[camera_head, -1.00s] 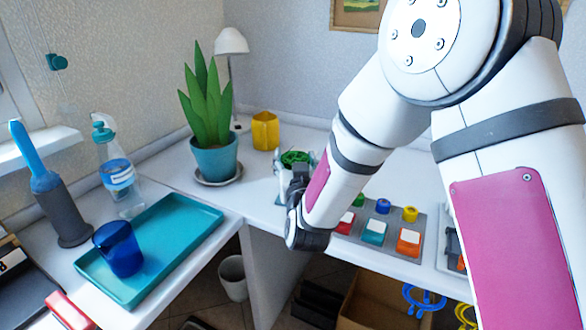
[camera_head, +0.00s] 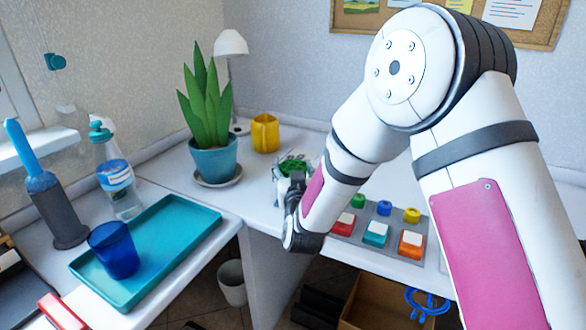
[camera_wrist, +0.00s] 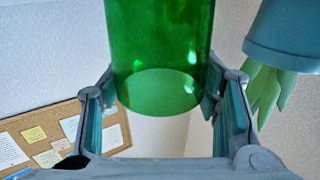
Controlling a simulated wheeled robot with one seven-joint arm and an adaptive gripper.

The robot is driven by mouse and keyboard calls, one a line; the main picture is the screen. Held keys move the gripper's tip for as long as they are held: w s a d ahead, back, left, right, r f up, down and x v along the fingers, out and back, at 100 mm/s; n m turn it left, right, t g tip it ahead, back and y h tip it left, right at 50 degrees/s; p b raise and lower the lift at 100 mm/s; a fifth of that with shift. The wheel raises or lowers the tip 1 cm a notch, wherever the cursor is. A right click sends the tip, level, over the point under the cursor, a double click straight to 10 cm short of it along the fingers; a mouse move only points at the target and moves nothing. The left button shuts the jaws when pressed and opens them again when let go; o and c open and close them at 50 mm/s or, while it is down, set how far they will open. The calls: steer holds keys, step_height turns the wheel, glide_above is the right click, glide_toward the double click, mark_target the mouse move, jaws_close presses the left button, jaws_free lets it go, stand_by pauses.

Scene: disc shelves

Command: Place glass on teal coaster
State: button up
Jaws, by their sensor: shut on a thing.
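A green see-through glass (camera_wrist: 160,45) fills the upper middle of the wrist view, between the two fingers of my gripper (camera_wrist: 165,88). My gripper is shut on it. In the head view my gripper (camera_head: 287,180) is over the back desk, right of the plant, and the green glass (camera_head: 293,167) shows in part behind the fingers. Whether the glass is clear of the desk is hard to tell. I cannot make out a teal coaster for certain; a teal square piece (camera_head: 376,233) with a white top sits on a grey board to the right.
A teal tray (camera_head: 190,222) on the left desk holds a blue glass (camera_head: 114,250). A spray bottle (camera_head: 117,185) stands behind it. A potted plant (camera_head: 213,160) and yellow mug (camera_head: 265,133) stand at the back. The grey board (camera_head: 345,240) carries several coloured pieces. A gap separates the desks at the front.

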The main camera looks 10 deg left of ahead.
steer(key=o, duration=1.8)
steer(key=shift+s+r+p, duration=0.1)
steer(key=shift+s+p, duration=0.05)
steer(key=shift+p, duration=0.15)
steer(key=v, duration=1.1)
steer(key=shift+s+p, duration=0.35)
steer(key=shift+p, duration=0.1)
steer(key=shift+d, duration=0.1)
